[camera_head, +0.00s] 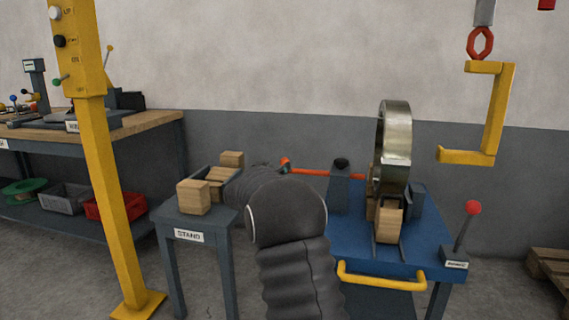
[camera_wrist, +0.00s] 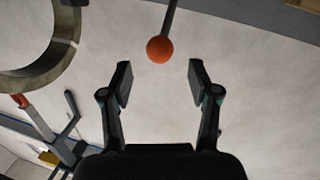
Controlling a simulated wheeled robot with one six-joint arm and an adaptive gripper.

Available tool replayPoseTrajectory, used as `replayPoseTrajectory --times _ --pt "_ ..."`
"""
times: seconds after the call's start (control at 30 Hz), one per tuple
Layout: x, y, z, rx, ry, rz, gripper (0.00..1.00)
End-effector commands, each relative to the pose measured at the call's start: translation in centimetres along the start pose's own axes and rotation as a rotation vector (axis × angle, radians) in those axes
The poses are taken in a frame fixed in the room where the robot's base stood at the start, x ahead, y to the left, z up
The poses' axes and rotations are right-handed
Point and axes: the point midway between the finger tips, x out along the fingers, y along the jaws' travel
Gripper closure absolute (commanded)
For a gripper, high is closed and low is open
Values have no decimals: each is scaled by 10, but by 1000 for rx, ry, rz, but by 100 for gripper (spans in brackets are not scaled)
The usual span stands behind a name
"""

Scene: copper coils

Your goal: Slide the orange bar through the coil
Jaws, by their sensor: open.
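The orange bar (camera_head: 322,173) lies nearly level in the head view, between my arm and the coil. Its right end is close to the coil's left side; I cannot tell if it touches or enters. The shiny metal coil (camera_head: 393,120) stands upright on wooden blocks on a blue cart, and part of its ring shows at upper left in the wrist view (camera_wrist: 62,42). My gripper (camera_wrist: 160,72) is open, with nothing between its fingers. An orange ball (camera_wrist: 160,49) on a dark rod shows just beyond the fingertips; I cannot tell whether it belongs to the bar.
The blue cart (camera_head: 433,262) has a yellow handle (camera_head: 382,281) and a red-knobbed lever (camera_head: 473,208). A grey stand (camera_head: 180,218) with wooden blocks is at left, near a yellow post (camera_head: 103,170). A yellow hook (camera_head: 494,110) hangs right of the coil.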

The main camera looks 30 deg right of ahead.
Motion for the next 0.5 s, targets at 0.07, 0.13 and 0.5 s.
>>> replayPoseTrajectory --times 0.07,0.13,0.5 --pt "16 1 1 0 -1 2 39" --pt "28 0 0 1 0 2 39" --pt "62 0 0 0 0 0 39"
